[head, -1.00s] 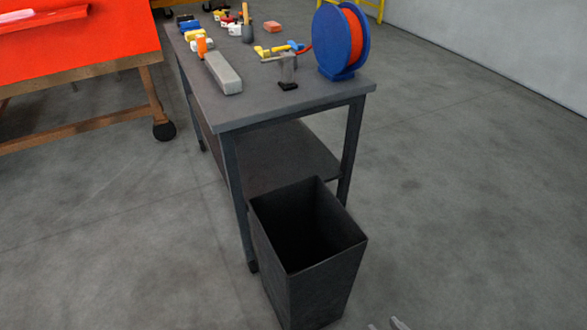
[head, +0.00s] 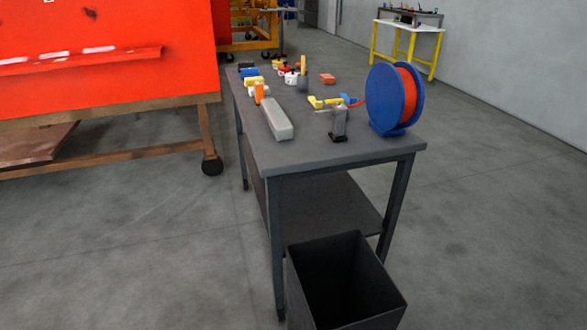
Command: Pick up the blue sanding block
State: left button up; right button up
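A small blue block (head: 249,73), which looks like the sanding block, lies at the far left end of the grey table (head: 355,152). Neither of my grippers is in view.
A blue reel with orange line (head: 396,99), a grey bar (head: 277,118) and a dark stand (head: 338,123) are on the table's near half. A black bin (head: 345,282) stands before it. A red panel on a wooden frame (head: 110,60) is left. Open floor lies right.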

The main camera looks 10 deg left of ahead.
aim_at(246, 72)
jog(key=u, duration=1.2)
jog(key=i+j+u, duration=0.15)
jog(key=i+j, duration=0.15)
jog(key=i, duration=0.15)
jog(key=i+j+u, duration=0.1)
jog(key=i+j, duration=0.15)
jog(key=i, duration=0.2)
jog(key=i+j+u, duration=0.15)
jog(key=i, duration=0.35)
jog(key=i+z, duration=0.3)
jog(key=i, duration=0.2)
jog(key=i+j+z, duration=0.1)
jog(key=i+z, duration=0.2)
jog(key=i, duration=0.2)
jog(key=i+z, duration=0.3)
jog(key=i, duration=0.25)
jog(key=i+j+z, duration=0.25)
jog(key=i, duration=0.3)
jog(key=l, duration=0.1)
